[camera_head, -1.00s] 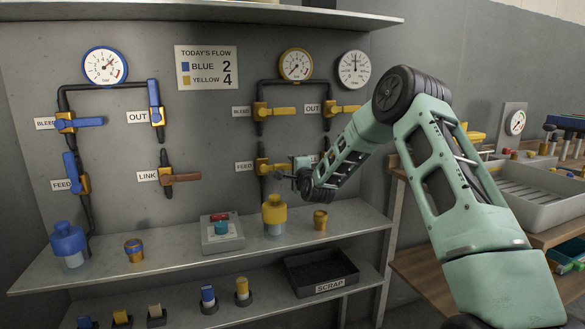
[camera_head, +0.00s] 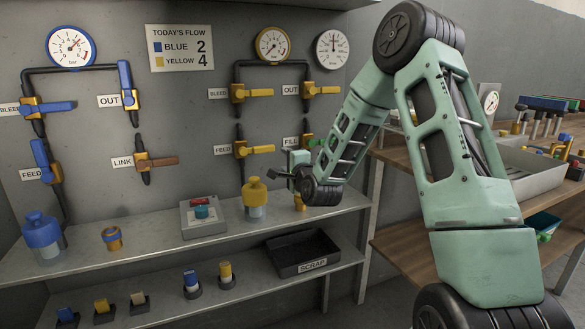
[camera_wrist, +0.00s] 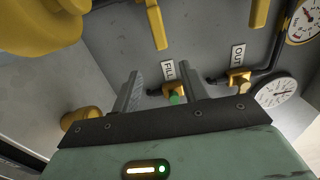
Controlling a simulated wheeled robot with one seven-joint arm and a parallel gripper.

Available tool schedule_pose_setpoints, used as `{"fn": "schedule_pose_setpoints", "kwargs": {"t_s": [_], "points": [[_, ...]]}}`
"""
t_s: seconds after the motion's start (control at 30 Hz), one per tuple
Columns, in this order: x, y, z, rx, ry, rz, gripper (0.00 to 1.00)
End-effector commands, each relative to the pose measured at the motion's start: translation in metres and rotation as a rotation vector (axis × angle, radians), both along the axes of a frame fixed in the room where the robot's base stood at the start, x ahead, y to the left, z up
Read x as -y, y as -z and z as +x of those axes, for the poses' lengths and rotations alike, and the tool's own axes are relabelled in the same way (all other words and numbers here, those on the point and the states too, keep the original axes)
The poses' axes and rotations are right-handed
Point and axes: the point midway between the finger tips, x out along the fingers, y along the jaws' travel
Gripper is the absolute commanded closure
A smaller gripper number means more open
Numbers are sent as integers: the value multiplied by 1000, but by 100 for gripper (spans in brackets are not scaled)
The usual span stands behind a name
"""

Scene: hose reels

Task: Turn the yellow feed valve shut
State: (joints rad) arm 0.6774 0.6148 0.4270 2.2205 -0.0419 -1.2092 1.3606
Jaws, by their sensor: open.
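The yellow feed valve (camera_head: 241,149) is on the wall panel beside its FEED label, with its yellow handle (camera_head: 261,149) pointing right, across the upright pipe. In the wrist view, a yellow handle (camera_wrist: 157,26), likely the feed handle, shows beyond the fingertips. My gripper (camera_head: 285,173) is below and right of the handle's end, above the shelf. It is open and empty; the wrist view (camera_wrist: 162,85) shows both fingers well apart. I see no contact with the handle.
A green-handled FILL valve (camera_wrist: 175,97) is close beside the fingers. The yellow bleed valve (camera_head: 238,93) is above. A yellow-topped bottle (camera_head: 255,195) and a yellow cup (camera_head: 300,203) stand on the shelf below. A scrap tray (camera_head: 302,254) sits lower.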

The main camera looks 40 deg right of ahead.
Motion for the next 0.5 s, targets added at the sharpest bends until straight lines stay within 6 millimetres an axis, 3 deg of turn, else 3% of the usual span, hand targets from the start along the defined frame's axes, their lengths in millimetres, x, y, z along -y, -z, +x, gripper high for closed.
{"fn": "schedule_pose_setpoints", "kwargs": {"t_s": [0.2, 0.5], "points": [[-9, 0, -32, -1, 0, -1, 56], [-12, 0, -42, 0, 0, 0, 56]]}}
